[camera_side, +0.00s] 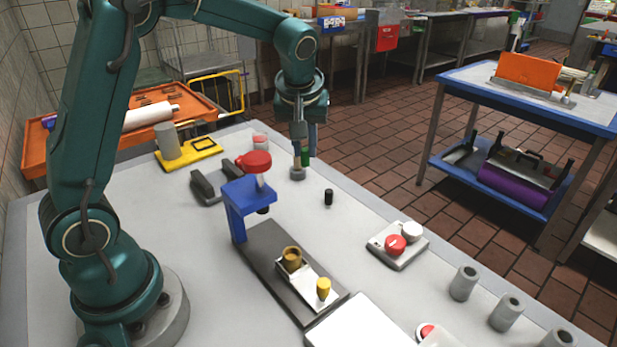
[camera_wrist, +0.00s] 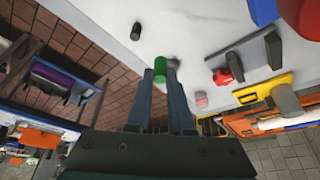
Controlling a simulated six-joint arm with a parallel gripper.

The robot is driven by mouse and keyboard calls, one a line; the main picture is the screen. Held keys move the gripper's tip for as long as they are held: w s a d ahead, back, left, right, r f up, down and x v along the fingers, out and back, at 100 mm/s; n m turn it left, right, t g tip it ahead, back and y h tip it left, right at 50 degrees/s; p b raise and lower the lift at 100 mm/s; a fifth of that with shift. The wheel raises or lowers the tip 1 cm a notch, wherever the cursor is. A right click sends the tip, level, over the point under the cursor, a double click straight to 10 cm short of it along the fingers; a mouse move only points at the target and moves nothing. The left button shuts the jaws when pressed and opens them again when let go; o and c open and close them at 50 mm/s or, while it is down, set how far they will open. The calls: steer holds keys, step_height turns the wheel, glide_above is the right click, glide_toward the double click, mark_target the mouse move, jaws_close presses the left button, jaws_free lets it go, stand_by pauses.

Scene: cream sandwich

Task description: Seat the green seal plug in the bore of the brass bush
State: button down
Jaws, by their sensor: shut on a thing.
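The green seal plug (camera_side: 305,159) is between the fingertips of my gripper (camera_side: 304,150), which is shut on it. In the wrist view the green plug (camera_wrist: 160,69) shows between the two finger ends (camera_wrist: 161,75). A short grey holder (camera_side: 297,173) stands just below the plug; I cannot tell whether they touch. The brass bush (camera_side: 291,260) stands upright on a pale tray, toward the front and left of my gripper and well apart from it. Its bore opening faces up. The bush does not show in the wrist view.
A blue press frame (camera_side: 246,196) with a red knob (camera_side: 254,161) stands behind the bush. A yellow piece (camera_side: 323,289) is beside the bush. A black cylinder (camera_side: 328,197) stands right of my gripper. A button box (camera_side: 397,246) and several grey cylinders are farther right.

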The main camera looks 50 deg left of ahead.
step_height(320, 180, up, 4)
steer(key=m+h, duration=0.1)
steer(key=m, duration=0.3)
glide_above(296, 251)
steer(key=s, duration=0.2)
steer(key=shift+t, duration=0.5)
steer(key=f, duration=1)
steer(key=shift+w+d, duration=0.2)
steer(key=shift+d, duration=0.1)
steer(key=shift+m, duration=0.3)
steer(key=c, duration=1.2)
jaws_free()
steer(key=shift+f, duration=0.1)
steer(key=o, duration=0.4)
